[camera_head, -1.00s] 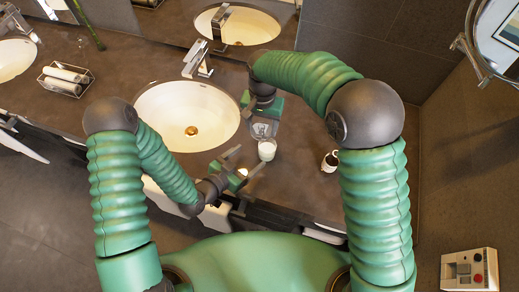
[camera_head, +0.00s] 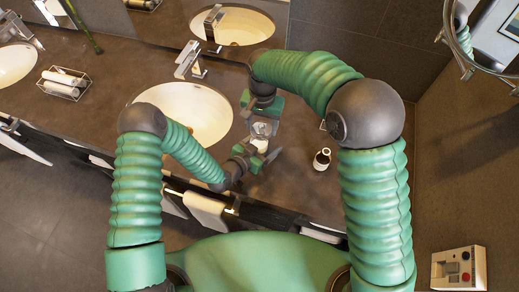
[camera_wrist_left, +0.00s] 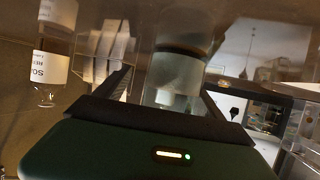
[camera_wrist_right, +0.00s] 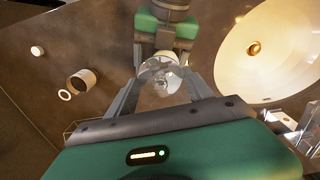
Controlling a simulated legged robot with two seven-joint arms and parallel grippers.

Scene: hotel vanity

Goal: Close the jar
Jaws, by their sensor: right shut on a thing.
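In the left wrist view the jar (camera_wrist_left: 175,82) is between the two fingers of my left gripper (camera_head: 260,154), which look spread, with a gap at the left finger. My right gripper (camera_head: 263,117) is shut on a clear glass piece, apparently the lid (camera_wrist_right: 163,76), above or at the jar's top. I cannot tell whether the lid touches the jar. The grippers hide part of both.
A round white basin (camera_head: 190,110) with a tap (camera_head: 188,62) is left of the grippers. A wire basket with rolled towels (camera_head: 63,82) is at the far left. The counter's front edge is close.

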